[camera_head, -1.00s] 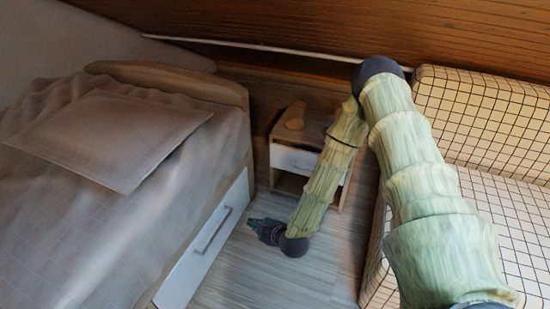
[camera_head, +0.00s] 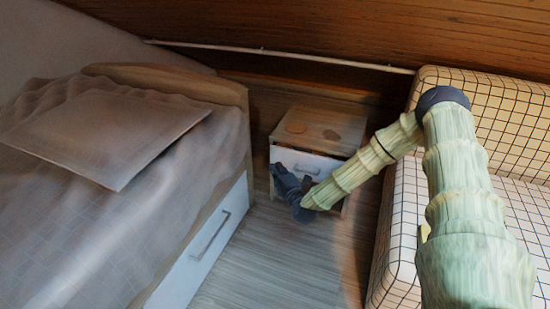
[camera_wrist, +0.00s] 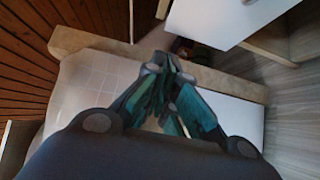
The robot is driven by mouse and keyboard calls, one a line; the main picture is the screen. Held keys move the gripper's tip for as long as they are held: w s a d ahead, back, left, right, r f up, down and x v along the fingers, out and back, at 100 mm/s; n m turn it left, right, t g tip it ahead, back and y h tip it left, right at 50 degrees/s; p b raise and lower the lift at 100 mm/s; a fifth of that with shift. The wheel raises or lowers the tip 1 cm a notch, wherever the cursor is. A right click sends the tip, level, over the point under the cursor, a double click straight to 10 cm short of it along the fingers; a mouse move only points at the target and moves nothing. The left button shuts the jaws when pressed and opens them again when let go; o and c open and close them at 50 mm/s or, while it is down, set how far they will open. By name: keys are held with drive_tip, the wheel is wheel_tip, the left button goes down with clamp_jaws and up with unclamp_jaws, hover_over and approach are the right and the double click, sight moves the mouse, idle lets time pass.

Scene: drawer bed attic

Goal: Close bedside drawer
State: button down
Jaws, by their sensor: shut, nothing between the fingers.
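The bedside table (camera_head: 322,124) is a small wooden unit between the bed and the checked sofa. Its white drawer front (camera_head: 312,164) faces me, partly covered by my gripper and forearm, and I cannot tell how far the drawer stands out. My gripper (camera_head: 279,170) is shut and empty, in front of the left part of the drawer front. In the wrist view the shut fingers (camera_wrist: 165,65) point toward the bed's wooden edge, and a white panel (camera_wrist: 225,15), which looks like the drawer front, shows at the upper right.
The bed (camera_head: 75,215) with its own white drawer (camera_head: 207,245) stands on the left. The checked sofa (camera_head: 410,225) is on the right. Bare wooden floor (camera_head: 285,260) lies between them.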

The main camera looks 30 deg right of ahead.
drive_tip(key=w+d+b, duration=0.3)
drive_tip(key=w+b, duration=0.2)
drive_tip(key=w, duration=0.3)
drive_tip(key=shift+w+d, duration=0.25)
drive_tip(key=shift+w, duration=0.15)
drive_tip(key=shift+a+f+p, duration=0.1)
drive_tip(key=shift+f+p, duration=0.05)
drive_tip(key=shift+p, duration=0.25)
drive_tip(key=shift+w+f+p, duration=0.2)
drive_tip(key=shift+f+p, duration=0.3)
drive_tip(key=shift+p, duration=0.55)
